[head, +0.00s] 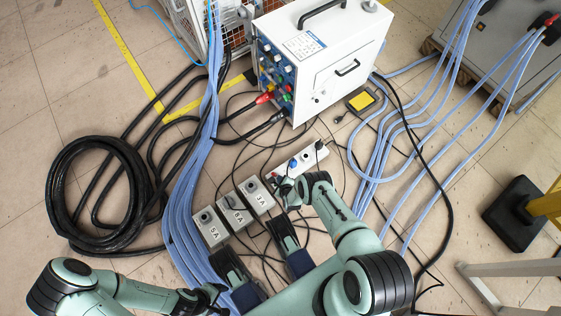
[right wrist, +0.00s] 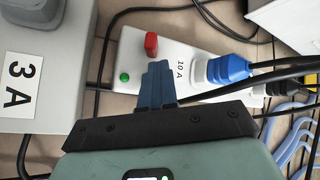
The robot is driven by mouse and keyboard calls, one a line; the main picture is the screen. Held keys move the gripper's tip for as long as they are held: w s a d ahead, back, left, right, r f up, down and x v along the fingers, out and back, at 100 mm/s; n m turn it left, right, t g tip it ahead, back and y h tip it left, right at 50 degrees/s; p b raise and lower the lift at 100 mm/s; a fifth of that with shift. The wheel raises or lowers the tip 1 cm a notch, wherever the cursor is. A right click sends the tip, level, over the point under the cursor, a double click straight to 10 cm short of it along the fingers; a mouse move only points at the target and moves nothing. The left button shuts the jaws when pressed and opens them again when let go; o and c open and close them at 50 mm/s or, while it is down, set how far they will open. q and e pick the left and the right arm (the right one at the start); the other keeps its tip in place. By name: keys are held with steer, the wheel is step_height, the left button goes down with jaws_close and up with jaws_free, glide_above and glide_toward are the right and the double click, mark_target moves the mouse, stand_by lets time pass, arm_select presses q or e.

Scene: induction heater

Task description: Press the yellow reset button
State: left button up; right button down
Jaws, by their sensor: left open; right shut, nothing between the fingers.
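The white heater unit (head: 325,60) stands at the top middle of the head view. Its front panel (head: 275,72) carries several small coloured buttons and knobs; a small yellowish spot shows among them, but it is too small to tell whether it is the reset button. My right gripper (head: 284,186) is shut and empty, low over the white power strip (head: 300,162). In the right wrist view its closed fingers (right wrist: 157,82) overlap the strip beside a red switch (right wrist: 151,44) and a green button (right wrist: 124,77); contact cannot be told. My left gripper (head: 220,290) is open, low in the head view.
Grey boxes marked 3A (head: 257,197), 8A (head: 235,209) and 5A (head: 209,229) stand left of my right gripper. Blue hoses (head: 190,190) and a black cable coil (head: 62,200) lie left. A yellow-faced device (head: 361,101) lies on the floor right of the heater.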

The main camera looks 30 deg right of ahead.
steer(key=shift+s, duration=0.1)
steer(key=shift+r+p, duration=1.25)
steer(key=shift+r, duration=0.1)
step_height(320, 180, up, 5)
steer(key=p, duration=0.3)
steer(key=shift+p, duration=0.4)
